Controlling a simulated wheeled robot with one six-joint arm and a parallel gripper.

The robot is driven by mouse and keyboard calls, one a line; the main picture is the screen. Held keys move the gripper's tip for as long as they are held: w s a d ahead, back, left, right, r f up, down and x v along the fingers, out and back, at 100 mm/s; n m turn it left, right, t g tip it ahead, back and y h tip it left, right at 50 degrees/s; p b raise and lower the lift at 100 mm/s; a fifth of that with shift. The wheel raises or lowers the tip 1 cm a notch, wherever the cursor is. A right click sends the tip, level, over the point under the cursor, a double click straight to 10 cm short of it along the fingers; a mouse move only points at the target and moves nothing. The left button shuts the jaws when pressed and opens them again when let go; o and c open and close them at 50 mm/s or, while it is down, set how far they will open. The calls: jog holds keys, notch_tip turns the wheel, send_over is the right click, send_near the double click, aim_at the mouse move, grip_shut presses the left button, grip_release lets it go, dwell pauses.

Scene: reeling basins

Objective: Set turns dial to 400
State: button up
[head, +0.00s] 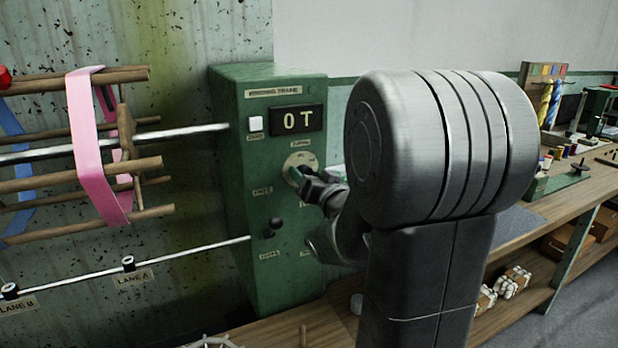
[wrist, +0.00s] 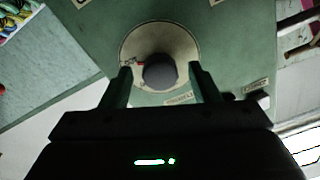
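The turns dial (head: 298,160) is a round pale plate on the front of a green machine box (head: 252,215). In the wrist view the dial plate (wrist: 135,45) shows a dark round knob (wrist: 160,72) and a small red mark left of the knob. My gripper (wrist: 160,80) has its two fingers apart, one on each side of the knob. I cannot tell whether they touch it. In the head view my gripper (head: 308,180) is at the dial and hides part of it. The display (head: 297,120) above reads "0T". The dial's numbers are too small to read.
A white button (head: 255,124) sits left of the display, and a dark lever knob (head: 273,224) is below the dial. A reel with a pink band (head: 90,150) turns on a rod at left. A wooden bench (head: 560,185) with tools runs along the right.

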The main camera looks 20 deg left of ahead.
jog(key=v, duration=1.3)
jog(key=shift+s+d, duration=0.3)
jog(key=x, duration=1.3)
jog(key=shift+w+a, duration=0.3)
jog(key=s+d+n+p, duration=0.3)
jog(key=s+d+n, duration=0.2)
jog(key=n, duration=0.7)
jog(key=shift+d+g, duration=0.3)
jog(key=shift+d, duration=0.5)
dwell(1.5)
